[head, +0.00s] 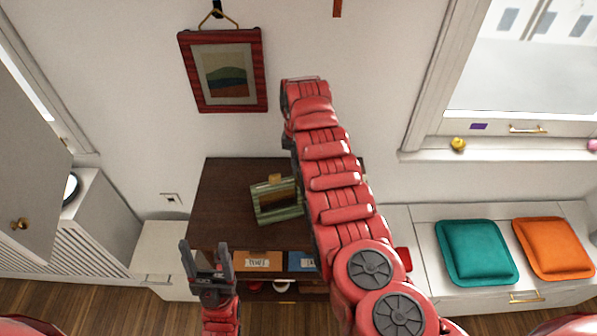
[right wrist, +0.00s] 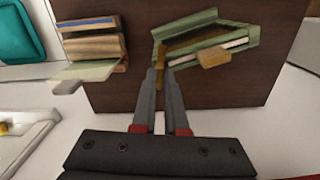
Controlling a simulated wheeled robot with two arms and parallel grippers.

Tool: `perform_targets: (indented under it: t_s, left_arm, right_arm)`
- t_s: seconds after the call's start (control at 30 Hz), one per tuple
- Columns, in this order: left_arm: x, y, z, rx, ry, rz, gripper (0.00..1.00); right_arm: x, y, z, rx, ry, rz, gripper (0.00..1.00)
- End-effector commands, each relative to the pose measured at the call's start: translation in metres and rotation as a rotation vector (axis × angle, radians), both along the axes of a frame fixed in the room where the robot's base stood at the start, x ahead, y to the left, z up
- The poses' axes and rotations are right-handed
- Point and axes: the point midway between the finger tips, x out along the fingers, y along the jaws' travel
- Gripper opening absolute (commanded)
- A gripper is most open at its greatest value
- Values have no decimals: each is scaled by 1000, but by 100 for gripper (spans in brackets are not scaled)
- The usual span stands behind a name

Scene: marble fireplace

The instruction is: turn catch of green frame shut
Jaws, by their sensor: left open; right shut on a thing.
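The green frame (head: 277,217) lies on the dark wooden cabinet top. In the right wrist view the green frame (right wrist: 205,30) is seen close, with a pale edge and a tan catch (right wrist: 213,58) jutting from its near side. A second brown catch (right wrist: 160,55) is at its left end. My right gripper (right wrist: 162,73) is shut on that brown catch, its fingers nearly together. In the head view my right arm hides the right gripper. My left gripper (head: 207,247) is open and empty, in front of the cabinet's left front corner.
A stack of books (right wrist: 92,45) lies beside the frame. A red-framed picture (head: 223,70) hangs on the wall. Teal (head: 476,252) and orange (head: 553,248) cushions lie on the white bench at right. The cabinet top's left part is clear.

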Motion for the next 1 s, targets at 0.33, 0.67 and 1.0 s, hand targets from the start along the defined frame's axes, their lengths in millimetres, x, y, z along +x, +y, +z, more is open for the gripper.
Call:
perform_targets:
  t_s: [0.33, 0.67, 1.0]
  left_arm:
    - [0, 0, -55, 0, 0, 0, 67]
    - [0, 0, -93, 0, 0, 0, 67]
    - [0, 0, -110, 0, 0, 0, 67]
  right_arm:
    - [0, 1, -7, 2, -2, -328, 0]
    - [0, 0, -5, 1, 0, -641, 0]
    - [0, 0, -2, 0, 0, -929, 0]
